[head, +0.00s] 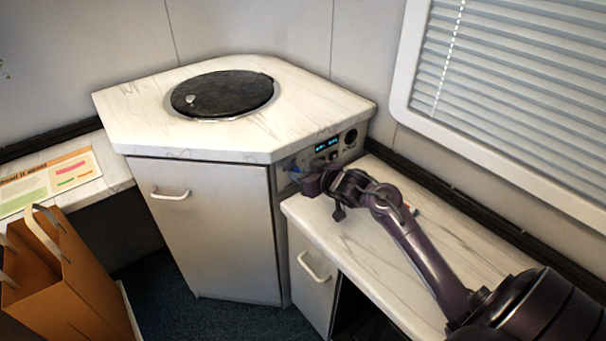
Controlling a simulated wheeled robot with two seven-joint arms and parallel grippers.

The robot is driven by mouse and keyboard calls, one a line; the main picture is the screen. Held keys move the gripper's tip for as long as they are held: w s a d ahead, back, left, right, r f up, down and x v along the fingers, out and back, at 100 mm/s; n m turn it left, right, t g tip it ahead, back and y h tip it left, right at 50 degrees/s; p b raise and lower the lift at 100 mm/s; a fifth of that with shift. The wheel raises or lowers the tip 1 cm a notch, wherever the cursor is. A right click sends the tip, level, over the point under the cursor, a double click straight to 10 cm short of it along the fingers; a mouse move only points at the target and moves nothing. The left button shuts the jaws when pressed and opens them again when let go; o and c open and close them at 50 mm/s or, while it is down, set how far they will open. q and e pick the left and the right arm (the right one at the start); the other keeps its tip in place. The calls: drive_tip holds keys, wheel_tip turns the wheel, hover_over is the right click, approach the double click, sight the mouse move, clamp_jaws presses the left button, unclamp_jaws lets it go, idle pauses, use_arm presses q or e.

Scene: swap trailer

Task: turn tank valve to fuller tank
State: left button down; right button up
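A control panel (343,142) is set in the side of the corner cabinet, under its marbled top. It has a small lit display (326,145) whose text is too small to read. A small blue part (295,169), which may be the valve handle, shows at the panel's left end. My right gripper (311,183) is just in front of and below this blue part, over the right counter. Whether it touches the part is unclear, and its finger gap cannot be made out. My arm hides the lower panel. My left gripper is out of view.
The right marbled counter (390,262) lies under my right arm. A round black lid (223,93) sits in the corner cabinet's top. A brown paper bag (62,285) stands at lower left, below a printed sheet (45,181). A window with blinds (520,85) is at right.

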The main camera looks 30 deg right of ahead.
clamp_jaws()
idle(0.5)
drive_tip(key=shift+a+n+h, duration=0.15)
drive_tip(key=shift+n+h, duration=0.15)
drive_tip(key=shift+n, duration=0.2)
drive_tip(key=shift+a+f+n+h+b, duration=0.2)
drive_tip(key=shift+n+h+b, duration=0.35)
drive_tip(key=shift+n, duration=0.35)
drive_tip(key=n+h+b, duration=0.1)
drive_tip(key=n+t+b, duration=0.1)
drive_tip(key=a+n+h+b, duration=0.1)
drive_tip(key=n, duration=0.1)
drive_tip(key=shift+f+h+b, duration=0.3)
drive_tip(key=shift+h+b, duration=0.05)
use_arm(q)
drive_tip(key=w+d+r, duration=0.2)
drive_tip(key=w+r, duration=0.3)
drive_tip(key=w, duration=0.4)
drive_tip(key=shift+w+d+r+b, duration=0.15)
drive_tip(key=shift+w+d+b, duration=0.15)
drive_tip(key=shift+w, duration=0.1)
use_arm(e)
drive_tip(key=shift+n+t, duration=0.4)
drive_tip(key=shift+n, duration=0.2)
